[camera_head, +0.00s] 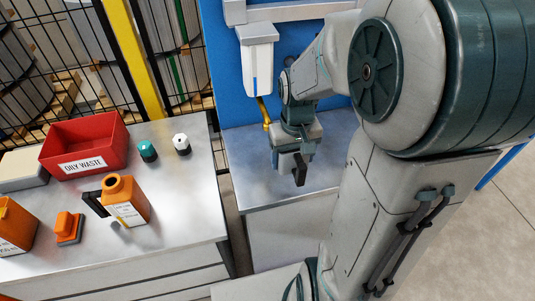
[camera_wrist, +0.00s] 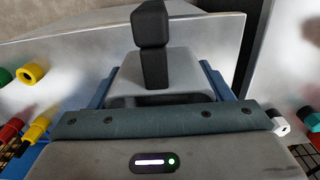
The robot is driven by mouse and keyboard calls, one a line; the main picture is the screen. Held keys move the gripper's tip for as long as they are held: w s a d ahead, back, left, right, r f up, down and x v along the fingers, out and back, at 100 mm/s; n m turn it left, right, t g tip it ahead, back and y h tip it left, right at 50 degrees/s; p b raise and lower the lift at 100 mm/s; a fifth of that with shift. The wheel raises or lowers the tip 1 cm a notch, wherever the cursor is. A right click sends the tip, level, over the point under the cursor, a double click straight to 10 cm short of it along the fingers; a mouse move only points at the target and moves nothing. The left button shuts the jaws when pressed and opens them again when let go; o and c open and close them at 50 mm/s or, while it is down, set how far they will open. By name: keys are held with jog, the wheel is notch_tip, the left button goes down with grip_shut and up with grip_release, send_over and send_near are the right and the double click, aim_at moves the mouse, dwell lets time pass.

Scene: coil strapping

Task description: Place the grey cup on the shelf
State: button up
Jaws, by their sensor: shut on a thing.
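I cannot make out a grey cup in either view. My gripper (camera_head: 299,172) hangs over the grey metal worktop (camera_head: 262,190) beside the blue panel. In the wrist view, its dark fingers (camera_wrist: 154,68) are together, with a dark blocky piece (camera_wrist: 150,22) at their end. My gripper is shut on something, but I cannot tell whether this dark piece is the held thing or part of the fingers. I cannot tell which surface is the shelf.
The left bench (camera_head: 195,225) holds a red bin (camera_head: 88,150) marked "OILY WASTE", an orange jug (camera_head: 128,205) and small green-capped (camera_head: 147,150) and white-capped (camera_head: 181,143) items. A gap separates the benches. A white dispenser (camera_head: 257,60) hangs on the blue panel (camera_head: 213,40).

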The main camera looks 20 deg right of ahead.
jog(key=w+a+f, duration=0.1)
jog(key=w+f, duration=0.1)
jog(key=w, duration=0.1)
jog(key=w+a+f, duration=0.1)
jog(key=w+f, duration=0.1)
jog(key=w, duration=0.1)
jog(key=w+a+f, duration=0.1)
jog(key=w, duration=0.2)
jog(key=shift+a+f+p, duration=0.2)
jog(key=shift+f+p, duration=0.1)
jog(key=shift+f, duration=2.1)
jog(key=shift+f, duration=0.25)
jog(key=o, duration=1)
jog(key=shift+r, duration=0.1)
